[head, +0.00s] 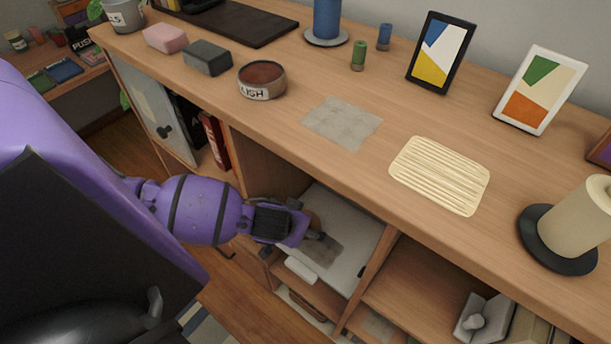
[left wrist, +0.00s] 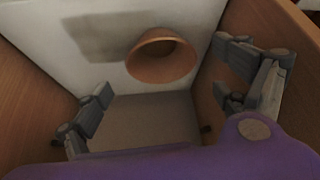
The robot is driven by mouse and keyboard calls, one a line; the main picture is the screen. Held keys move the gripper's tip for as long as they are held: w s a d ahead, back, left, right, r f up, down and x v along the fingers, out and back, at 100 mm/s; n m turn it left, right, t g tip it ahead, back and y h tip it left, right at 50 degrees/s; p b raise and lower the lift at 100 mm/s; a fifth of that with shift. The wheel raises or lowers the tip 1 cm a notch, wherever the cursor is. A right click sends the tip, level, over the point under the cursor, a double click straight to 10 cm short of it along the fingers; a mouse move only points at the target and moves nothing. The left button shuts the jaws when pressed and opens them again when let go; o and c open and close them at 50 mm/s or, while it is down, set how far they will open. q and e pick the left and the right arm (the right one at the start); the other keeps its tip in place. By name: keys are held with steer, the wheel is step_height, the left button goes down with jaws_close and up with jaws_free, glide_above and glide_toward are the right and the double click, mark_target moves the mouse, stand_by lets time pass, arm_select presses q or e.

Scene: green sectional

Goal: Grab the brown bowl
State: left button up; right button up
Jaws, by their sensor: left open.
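My left gripper (head: 318,240) reaches into the open compartment below the countertop. Its fingers are spread, one on each side of the bowl in the wrist view, with no clear contact. My right gripper is not in view.
A slatted cream tray (head: 440,175), two picture frames and a candle (head: 585,220) stand to the right. Wooden side walls (left wrist: 35,100) bound the compartment closely on both sides.

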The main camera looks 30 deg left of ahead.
arm_select(q)
steer(key=x, duration=0.5)
steer(key=shift+w+f, duration=0.25)
steer(key=shift+f, duration=0.25)
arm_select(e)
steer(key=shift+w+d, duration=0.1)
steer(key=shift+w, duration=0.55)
arm_select(q)
steer(key=c, duration=1.1)
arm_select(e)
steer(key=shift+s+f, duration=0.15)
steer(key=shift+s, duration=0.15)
arm_select(q)
steer(key=shift+r, duration=0.15)
